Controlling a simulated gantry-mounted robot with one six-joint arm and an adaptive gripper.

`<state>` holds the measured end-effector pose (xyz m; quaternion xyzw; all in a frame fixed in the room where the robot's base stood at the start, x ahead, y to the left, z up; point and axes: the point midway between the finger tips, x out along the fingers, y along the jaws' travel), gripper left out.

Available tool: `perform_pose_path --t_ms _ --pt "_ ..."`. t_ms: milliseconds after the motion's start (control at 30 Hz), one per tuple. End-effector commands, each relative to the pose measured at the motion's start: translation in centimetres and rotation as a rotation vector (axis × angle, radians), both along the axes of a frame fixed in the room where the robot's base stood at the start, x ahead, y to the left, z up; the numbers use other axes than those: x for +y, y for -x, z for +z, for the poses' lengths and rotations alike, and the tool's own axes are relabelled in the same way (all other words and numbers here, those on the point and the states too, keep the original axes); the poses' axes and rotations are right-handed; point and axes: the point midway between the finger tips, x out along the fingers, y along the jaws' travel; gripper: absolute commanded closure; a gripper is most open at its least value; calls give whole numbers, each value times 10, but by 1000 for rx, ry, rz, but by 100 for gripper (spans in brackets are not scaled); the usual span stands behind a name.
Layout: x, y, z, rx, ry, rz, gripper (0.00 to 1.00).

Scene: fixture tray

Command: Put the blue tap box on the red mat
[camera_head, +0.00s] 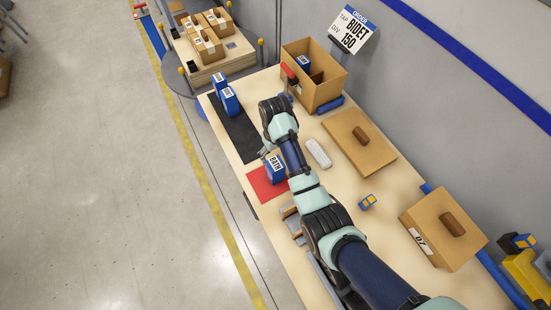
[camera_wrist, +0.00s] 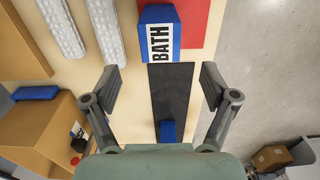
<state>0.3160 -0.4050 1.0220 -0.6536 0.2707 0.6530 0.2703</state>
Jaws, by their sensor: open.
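A blue box with a white label reading BATH (camera_wrist: 158,32) stands by the red mat (camera_wrist: 196,18); in the head view the blue box (camera_head: 275,172) overlaps the upper part of the red mat (camera_head: 264,190). Its base is hidden, so I cannot tell if it rests fully on the mat. Two more blue boxes, (camera_head: 219,83) and (camera_head: 231,101), stand on the black mat; their labels are too small to read. Another blue box (camera_head: 303,63) is inside the open carton. My gripper (camera_wrist: 160,82) is open and empty, with the BATH box ahead of and apart from its fingers.
The black mat (camera_head: 238,138) lies beyond the red mat. The open carton (camera_head: 318,92) stands at the back. A flat brown lid (camera_head: 360,142), a white wrapped piece (camera_head: 318,153) and a brown box (camera_head: 443,228) lie right of my arm. An order sign (camera_head: 352,30) reads BIDET 150.

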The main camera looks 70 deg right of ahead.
Motion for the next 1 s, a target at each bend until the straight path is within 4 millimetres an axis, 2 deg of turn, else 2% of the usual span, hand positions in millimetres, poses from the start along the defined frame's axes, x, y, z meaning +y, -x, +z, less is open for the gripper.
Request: perform_pose_path --t_ms 33,100,200,700,767,867,967,1000 --pt "0 0 11 -1 1 0 15" --pt "0 0 21 -1 1 0 15" --pt "0 0 30 0 0 0 15" --pt "1 0 32 0 0 1 15" --pt "5 -6 33 -9 12 14 15" --pt "36 -45 43 -82 92 98 15" --pt "107 -107 72 -251 230 253 15" --pt "145 -128 90 -341 283 323 15"
